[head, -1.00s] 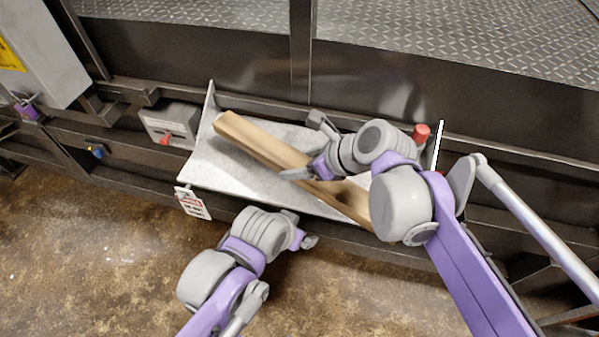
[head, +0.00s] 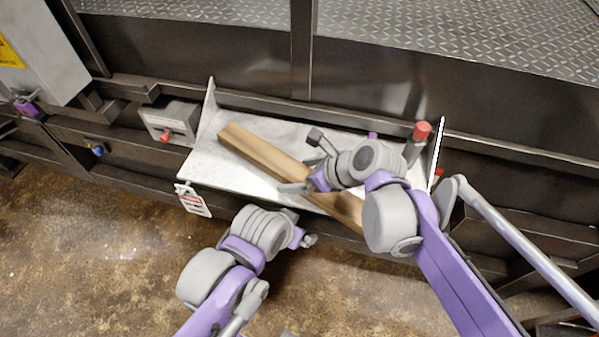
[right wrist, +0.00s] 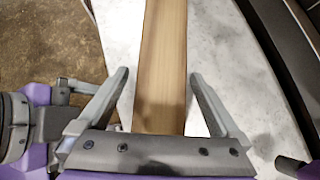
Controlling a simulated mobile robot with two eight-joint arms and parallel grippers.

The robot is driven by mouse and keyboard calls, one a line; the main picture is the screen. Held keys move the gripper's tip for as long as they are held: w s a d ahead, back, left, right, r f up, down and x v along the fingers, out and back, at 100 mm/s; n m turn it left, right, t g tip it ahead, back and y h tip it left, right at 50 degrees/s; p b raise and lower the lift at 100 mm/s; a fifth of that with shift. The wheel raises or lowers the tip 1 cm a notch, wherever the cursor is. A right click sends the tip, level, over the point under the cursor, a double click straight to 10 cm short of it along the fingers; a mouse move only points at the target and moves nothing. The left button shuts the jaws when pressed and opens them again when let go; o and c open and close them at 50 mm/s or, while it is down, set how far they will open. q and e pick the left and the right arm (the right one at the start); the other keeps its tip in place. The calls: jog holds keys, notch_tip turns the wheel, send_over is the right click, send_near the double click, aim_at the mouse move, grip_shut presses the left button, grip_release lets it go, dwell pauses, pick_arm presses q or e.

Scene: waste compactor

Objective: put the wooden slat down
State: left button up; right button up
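The wooden slat (head: 262,154) is a long light-brown board lying slantwise over the pale metal tray (head: 225,173). Its near right end is partly hidden by my right arm. My right gripper (head: 304,163) is above the slat with one finger on each side. In the right wrist view the slat (right wrist: 163,60) runs between the spread fingers of the right gripper (right wrist: 158,73), with a clear gap on the left and a narrow one on the right. My left gripper (head: 307,240) is in front of the tray, away from the slat; its fingers are too small to read.
A red-topped post (head: 421,132) stands at the tray's right end. A grey box with a red knob (head: 167,122) is left of the tray, and a white tag (head: 193,200) hangs at its front left corner. Dark rails run along the front; the floor is open.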

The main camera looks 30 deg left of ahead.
jog(key=shift+d+r, duration=0.2)
jog(key=shift+r, duration=0.2)
jog(key=v, duration=1.1)
jog(key=shift+d+r, duration=0.1)
jog(key=shift+d, duration=0.15)
